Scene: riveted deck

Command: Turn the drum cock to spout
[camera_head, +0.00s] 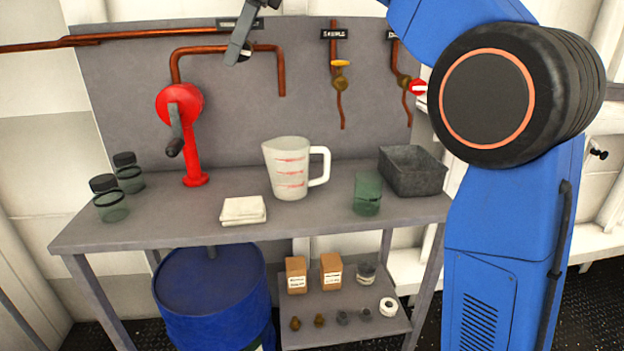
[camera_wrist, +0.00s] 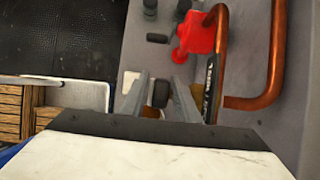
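My gripper (camera_head: 243,48) is above the bench, at the top of the grey back panel, in front of the copper pipes. In the wrist view my gripper (camera_wrist: 160,98) has its two grey fingers apart, with a dark rounded piece (camera_wrist: 160,94) between them. I cannot tell whether this piece is the drum cock's handle or whether the fingers touch it. A label plate (camera_head: 228,22) sits by my gripper, too blurred to read; it also shows in the wrist view (camera_wrist: 211,82). A brass part (camera_wrist: 196,94) shows partly beside the right finger. The cock's setting is hidden.
A red hand pump (camera_head: 190,130) stands on the grey bench (camera_head: 150,225). A jug (camera_head: 290,168), green beaker (camera_head: 367,193), grey bin (camera_head: 412,171) and folded cloth (camera_head: 243,210) are also there. A yellow-handled cock (camera_head: 341,64) and red-handled cock (camera_head: 418,87) are at right.

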